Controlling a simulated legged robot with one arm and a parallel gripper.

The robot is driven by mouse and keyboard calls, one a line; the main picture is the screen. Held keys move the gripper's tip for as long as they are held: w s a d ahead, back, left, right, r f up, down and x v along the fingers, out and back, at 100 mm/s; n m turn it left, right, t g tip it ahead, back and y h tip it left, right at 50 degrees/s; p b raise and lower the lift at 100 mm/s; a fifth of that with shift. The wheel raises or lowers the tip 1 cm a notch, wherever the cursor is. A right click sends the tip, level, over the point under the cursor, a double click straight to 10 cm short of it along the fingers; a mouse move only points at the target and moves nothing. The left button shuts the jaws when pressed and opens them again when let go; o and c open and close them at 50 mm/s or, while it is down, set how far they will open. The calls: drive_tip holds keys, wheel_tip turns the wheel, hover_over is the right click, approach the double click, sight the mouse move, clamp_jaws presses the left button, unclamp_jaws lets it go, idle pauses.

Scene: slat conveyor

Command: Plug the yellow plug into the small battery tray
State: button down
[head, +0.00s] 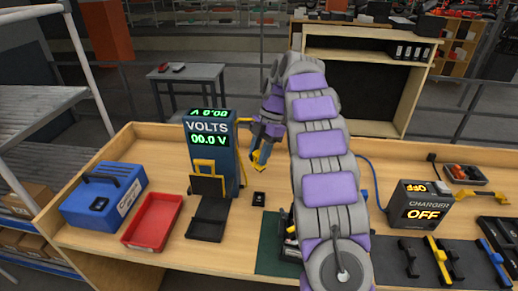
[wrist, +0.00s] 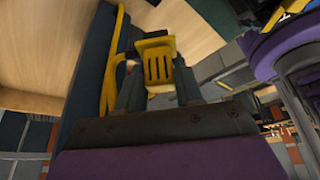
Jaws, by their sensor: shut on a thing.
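My gripper (head: 261,150) hangs just right of the blue volt meter, above the bench. In the wrist view my gripper (wrist: 158,78) has its two dark fingers on either side of a yellow slotted piece, the yellow plug (wrist: 157,60). The plug also shows as a small yellow tip (head: 258,162) in the head view. A yellow cable (wrist: 113,60) runs beside it. I cannot single out the small battery tray with certainty; a dark open holder (head: 208,218) lies in front of the meter. My arm hides part of the green mat (head: 270,243).
The blue volt meter (head: 212,155) reads 00.0 V. A blue case (head: 103,195) and red tray (head: 152,222) stand left. The charger (head: 424,207) shows OFF at right, behind several handled items on a dark mat (head: 385,255). A small black block (head: 258,199) sits near the meter.

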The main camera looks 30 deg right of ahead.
drive_tip(key=shift+r+n+g+h+p, duration=0.1)
drive_tip(key=shift+n+g+h+p, duration=0.3)
drive_tip(key=shift+n+p, duration=1.25)
drive_tip(key=shift+r+n+g+h+p, duration=0.1)
drive_tip(key=shift+n+g+p, duration=0.5)
drive_tip(key=shift+n+p, duration=1.05)
drive_tip(key=shift+f+p, duration=0.1)
drive_tip(key=shift+p, duration=0.4)
drive_tip(key=shift+a, duration=0.1)
